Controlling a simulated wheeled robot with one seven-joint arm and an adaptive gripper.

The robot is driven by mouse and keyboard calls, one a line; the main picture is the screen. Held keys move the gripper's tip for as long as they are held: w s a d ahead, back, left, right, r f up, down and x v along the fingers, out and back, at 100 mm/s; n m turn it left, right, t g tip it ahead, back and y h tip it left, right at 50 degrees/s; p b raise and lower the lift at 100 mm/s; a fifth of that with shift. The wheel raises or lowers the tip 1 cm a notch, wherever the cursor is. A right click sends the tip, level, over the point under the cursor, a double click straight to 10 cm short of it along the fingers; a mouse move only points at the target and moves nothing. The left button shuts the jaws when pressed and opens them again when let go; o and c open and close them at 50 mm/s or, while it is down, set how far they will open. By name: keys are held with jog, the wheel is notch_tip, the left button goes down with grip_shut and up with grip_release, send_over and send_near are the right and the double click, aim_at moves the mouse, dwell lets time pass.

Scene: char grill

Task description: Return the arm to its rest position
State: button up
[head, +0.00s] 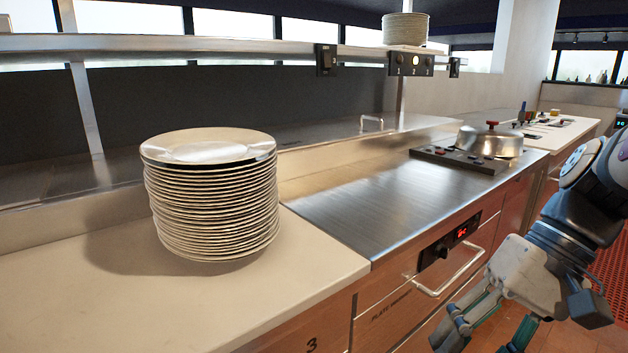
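My gripper (483,336) hangs at the lower right of the head view, in front of the drawer fronts below the counter. It points down and to the left, and its fingers reach the bottom edge of the picture. The two fingers stand apart with a gap between them, and I see nothing held there. The fingertips are partly cut off by the frame. My arm comes in from the right edge, with its upper links cut off.
A tall stack of white plates (213,200) stands on the pale counter (110,310) at left. A steel worktop (375,200) lies beyond it, with a domed lid (490,141) at its back right. Open floor shows at right.

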jog(key=s+n+t+h, duration=0.2)
jog(key=s+h, duration=0.4)
jog(key=s, duration=0.7)
notch_tip(320, 180, up, 23)
jog(key=t+p, duration=0.3)
jog(key=p, duration=1.8)
jog(key=shift+d+t+p, duration=0.3)
jog(key=shift+d+t, duration=0.1)
jog(key=shift+s, duration=0.1)
